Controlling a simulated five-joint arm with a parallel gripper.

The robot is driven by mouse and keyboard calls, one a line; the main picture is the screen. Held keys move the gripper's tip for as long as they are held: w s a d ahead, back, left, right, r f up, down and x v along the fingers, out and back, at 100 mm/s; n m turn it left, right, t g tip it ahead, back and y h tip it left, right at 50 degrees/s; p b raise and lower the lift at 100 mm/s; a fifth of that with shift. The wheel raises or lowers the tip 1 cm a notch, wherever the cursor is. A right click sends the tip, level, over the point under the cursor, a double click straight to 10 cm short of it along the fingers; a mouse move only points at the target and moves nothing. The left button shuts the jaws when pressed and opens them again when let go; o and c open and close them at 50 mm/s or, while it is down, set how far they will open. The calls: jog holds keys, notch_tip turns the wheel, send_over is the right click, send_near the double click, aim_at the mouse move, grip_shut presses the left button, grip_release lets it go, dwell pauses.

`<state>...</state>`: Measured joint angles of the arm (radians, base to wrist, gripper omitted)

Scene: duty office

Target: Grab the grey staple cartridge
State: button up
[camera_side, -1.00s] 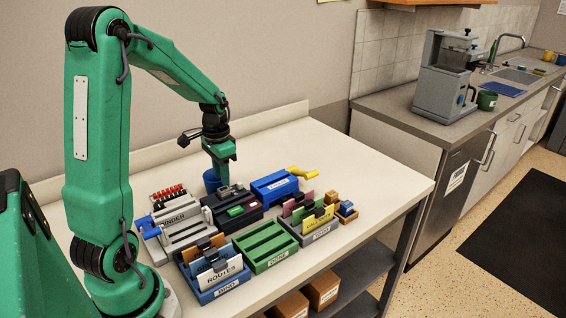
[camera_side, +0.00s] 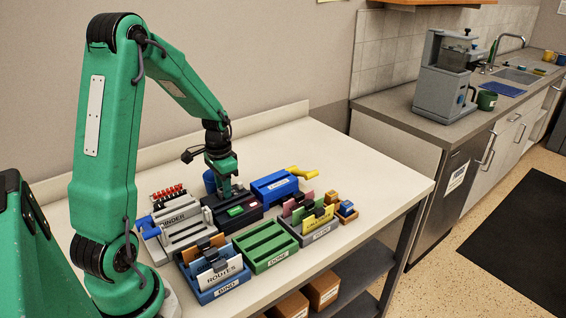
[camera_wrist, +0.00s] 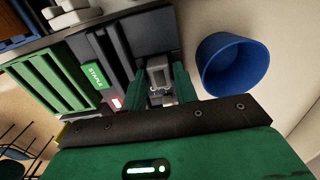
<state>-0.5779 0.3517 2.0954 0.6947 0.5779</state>
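The grey staple cartridge (camera_wrist: 158,72) sits at the dark stapling machine (camera_wrist: 130,38), between my fingers in the wrist view. In the side view my gripper (camera_side: 225,192) points down over the dark stapling machine (camera_side: 231,214), and its fingers hide most of the cartridge there. In the wrist view my gripper (camera_wrist: 160,90) has its two green fingers parted, one on each side of the cartridge. I cannot tell whether they touch it. The machine carries a green STAPLE label (camera_wrist: 96,75).
A blue cup (camera_wrist: 238,65) stands close beside my gripper. A blue device (camera_side: 272,189) with a yellow handle is to the right. The grey binder machine (camera_side: 182,229), blue rack (camera_side: 228,284), green tray (camera_side: 268,248) and grey rack (camera_side: 321,234) crowd around. The table's right side is clear.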

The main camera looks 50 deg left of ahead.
jog(key=c, duration=0.6)
jog(key=shift+r, duration=0.15)
jog(key=shift+r, duration=0.6)
jog(key=r, duration=0.1)
jog(key=d+r, duration=0.1)
jog(key=r, duration=0.1)
jog(key=shift+r, duration=0.1)
jog(key=d+r, duration=0.2)
jog(key=d, duration=0.1)
jog(key=d+r, duration=0.2)
jog(key=d, duration=0.2)
jog(key=d+r, duration=0.2)
jog(key=d, duration=0.1)
jog(key=shift+w+d+r, duration=0.15)
jog(key=shift+w+d, duration=0.05)
jog(key=shift+d, duration=0.15)
